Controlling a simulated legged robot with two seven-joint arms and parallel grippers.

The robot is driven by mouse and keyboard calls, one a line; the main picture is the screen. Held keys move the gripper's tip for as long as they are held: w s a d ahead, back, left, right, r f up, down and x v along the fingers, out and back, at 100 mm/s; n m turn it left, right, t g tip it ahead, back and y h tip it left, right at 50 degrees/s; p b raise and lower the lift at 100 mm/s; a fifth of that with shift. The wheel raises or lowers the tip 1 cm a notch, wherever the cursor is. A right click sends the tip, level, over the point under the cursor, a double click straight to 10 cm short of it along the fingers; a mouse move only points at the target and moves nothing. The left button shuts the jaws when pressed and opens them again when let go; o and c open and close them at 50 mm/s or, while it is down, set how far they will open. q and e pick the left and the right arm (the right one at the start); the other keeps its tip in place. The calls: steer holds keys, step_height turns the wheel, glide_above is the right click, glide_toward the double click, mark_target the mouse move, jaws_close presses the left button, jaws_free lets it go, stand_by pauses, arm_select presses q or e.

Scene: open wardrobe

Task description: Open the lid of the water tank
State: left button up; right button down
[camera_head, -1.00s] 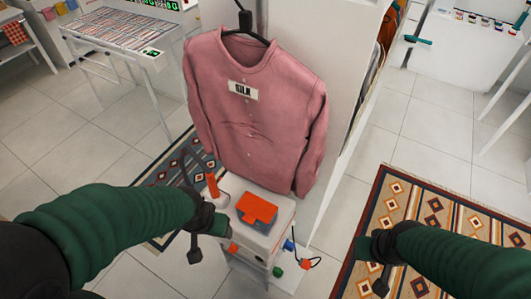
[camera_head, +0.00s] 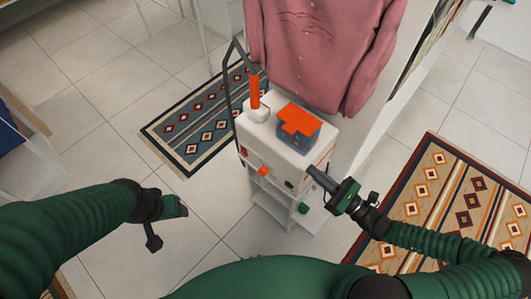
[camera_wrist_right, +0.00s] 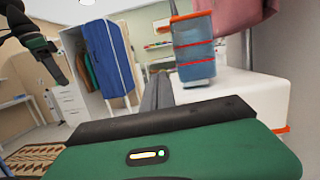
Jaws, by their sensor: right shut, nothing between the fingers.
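The water tank (camera_head: 308,133) is a blue, see-through box with a flat orange lid (camera_head: 298,118), on top of a white cart-like unit (camera_head: 262,148). The lid lies over the tank's top. In the right wrist view the tank (camera_wrist_right: 196,62) stands upright beyond the fingers, slightly right of them, with orange bands. My right gripper (camera_head: 313,172) is shut and empty, just right of the unit's front corner, below and apart from the lid. My left gripper (camera_head: 184,207) is left of the unit, over the floor, away from the tank; its jaws are too small to judge.
An orange-handled part (camera_head: 255,92) and a dark frame stand at the unit's back left. A pink shirt (camera_head: 320,45) hangs close behind the tank. Patterned rugs lie left (camera_head: 190,125) and right (camera_head: 435,185).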

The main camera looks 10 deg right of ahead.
mark_target(297, 121)
steer(key=shift+m+t+h, duration=0.3)
steer(key=shift+m+t, duration=0.1)
steer(key=shift+t, duration=0.1)
steer(key=x, duration=0.6)
steer(key=d+p+x, duration=0.1)
steer(key=x, duration=0.2)
steer(key=shift+w+a+r, duration=0.2)
steer(key=shift+w+r, duration=0.05)
steer(key=shift+w, duration=0.3)
steer(key=r, duration=0.2)
steer(key=r+p, duration=0.1)
steer(key=shift+w+a+r, duration=0.2)
steer(key=shift+w+a, duration=0.05)
steer(key=shift+a, duration=0.1)
steer(key=shift+s+d+r, duration=0.1)
steer(key=shift+r, duration=0.15)
steer(key=shift+d, duration=0.1)
